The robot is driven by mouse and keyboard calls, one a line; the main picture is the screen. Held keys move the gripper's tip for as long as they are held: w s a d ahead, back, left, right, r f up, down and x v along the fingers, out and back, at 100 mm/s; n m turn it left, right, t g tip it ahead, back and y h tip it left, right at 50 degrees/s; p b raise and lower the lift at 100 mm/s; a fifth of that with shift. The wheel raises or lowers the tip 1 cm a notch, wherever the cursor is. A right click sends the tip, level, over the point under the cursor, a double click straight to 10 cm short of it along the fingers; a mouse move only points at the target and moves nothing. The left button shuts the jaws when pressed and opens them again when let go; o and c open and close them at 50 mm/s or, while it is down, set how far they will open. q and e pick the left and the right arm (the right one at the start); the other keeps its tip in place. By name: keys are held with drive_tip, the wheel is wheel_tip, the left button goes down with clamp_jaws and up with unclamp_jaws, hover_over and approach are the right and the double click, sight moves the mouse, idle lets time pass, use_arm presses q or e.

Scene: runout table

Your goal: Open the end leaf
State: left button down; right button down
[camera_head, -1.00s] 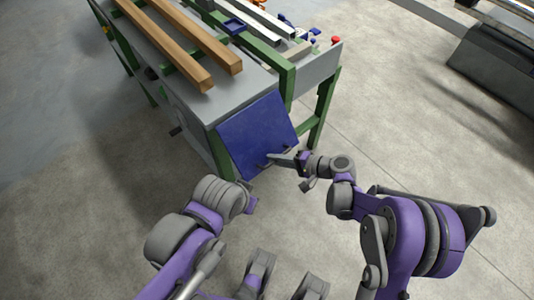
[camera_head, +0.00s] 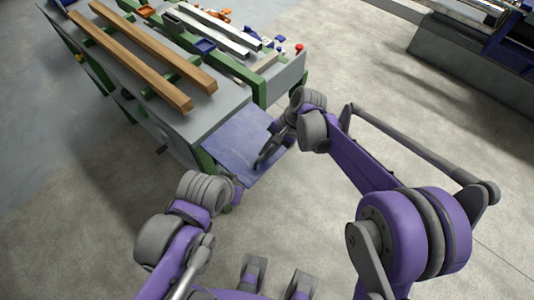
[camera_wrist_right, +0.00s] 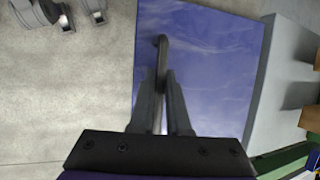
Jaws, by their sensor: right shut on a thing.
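The end leaf is a blue panel (camera_head: 232,146) at the near end of the runout table (camera_head: 212,115). It is swung up and out, close to level with the tabletop. My right gripper (camera_head: 263,160) is at the leaf's outer edge, shut on its dark bar handle. In the right wrist view the leaf (camera_wrist_right: 215,75) fills the middle, and the handle (camera_wrist_right: 161,48) runs down between the two fingers (camera_wrist_right: 160,105). My left gripper (camera_head: 238,194) is low, just in front of the leaf's left corner; its fingers are not clear.
Two long wooden beams (camera_head: 150,62) and pale metal bars (camera_head: 222,33) lie on the table. Small red, blue and orange items sit at its far side. A grey machine (camera_head: 470,55) stands at the upper right. The floor right of the table is clear.

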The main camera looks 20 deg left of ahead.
drive_tip(key=shift+a+r+h+p, duration=0.15)
drive_tip(key=shift+r+h+p, duration=0.25)
drive_tip(key=shift+r, duration=0.4)
drive_tip(key=c, duration=0.9)
unclamp_jaws()
drive_tip(key=v, duration=1)
drive_tip(key=shift+w+r, duration=0.35)
